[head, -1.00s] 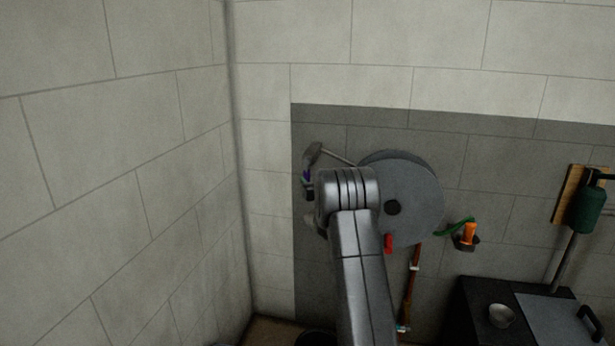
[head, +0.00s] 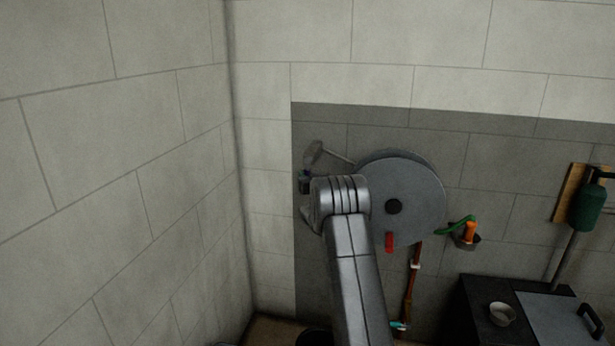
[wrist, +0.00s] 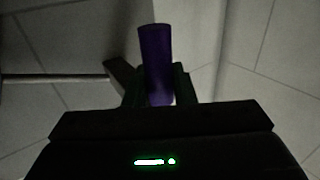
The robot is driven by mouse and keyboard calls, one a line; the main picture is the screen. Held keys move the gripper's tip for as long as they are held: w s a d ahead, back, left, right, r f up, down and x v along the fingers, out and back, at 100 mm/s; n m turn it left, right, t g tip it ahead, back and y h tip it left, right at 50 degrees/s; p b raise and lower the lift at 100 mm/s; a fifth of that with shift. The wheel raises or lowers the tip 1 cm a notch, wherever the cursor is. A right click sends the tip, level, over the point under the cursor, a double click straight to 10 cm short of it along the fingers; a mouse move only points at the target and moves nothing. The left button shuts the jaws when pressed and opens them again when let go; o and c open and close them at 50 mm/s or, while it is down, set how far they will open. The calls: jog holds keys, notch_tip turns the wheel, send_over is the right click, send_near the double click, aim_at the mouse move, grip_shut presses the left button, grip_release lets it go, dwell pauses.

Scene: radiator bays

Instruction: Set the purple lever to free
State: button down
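The purple lever's handle (wrist: 155,60) stands upright in the middle of the wrist view. My gripper (wrist: 158,88) has one dark finger on each side of it, close against its sides, so it looks shut on the handle. The handle's lower end is hidden by my gripper. In the head view, my gripper (head: 305,182) is at the wall, left of the big grey disc (head: 415,190). My arm hides most of the lever there, and the lever's set position cannot be read.
A grey bracket (head: 313,152) with a thin rod sits just above my gripper. A red tab (head: 389,242) is below the disc. An orange-handled item (head: 469,233) is right of it. A dark cabinet (head: 480,300) with a metal bowl (head: 502,314) is at lower right. The left wall is bare.

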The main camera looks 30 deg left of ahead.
jog(key=shift+a+f+b, duration=0.1)
jog(key=shift+a+b, duration=0.05)
jog(key=shift+b, duration=0.4)
jog(key=shift+s+a+f+m+t+y+b, duration=0.15)
jog(key=shift+a+m+t+y+b, duration=0.15)
jog(key=shift+m+b, duration=0.5)
jog(key=a+r+m+t+h+b, duration=0.2)
jog(key=m+t+b, duration=0.3)
jog(key=m, duration=0.5)
jog(key=a+r+m+t+h+b, duration=0.2)
jog(key=m+t+b, duration=0.4)
jog(key=m, duration=0.5)
jog(key=shift+s+r+h+b, duration=0.5)
jog(key=shift+r+h, duration=0.1)
jog(key=shift+h, duration=0.7)
jog(key=shift+a+m, duration=0.1)
jog(key=shift+m, duration=0.2)
jog(key=c, duration=1.3)
grip_release()
jog(key=shift+r, duration=0.1)
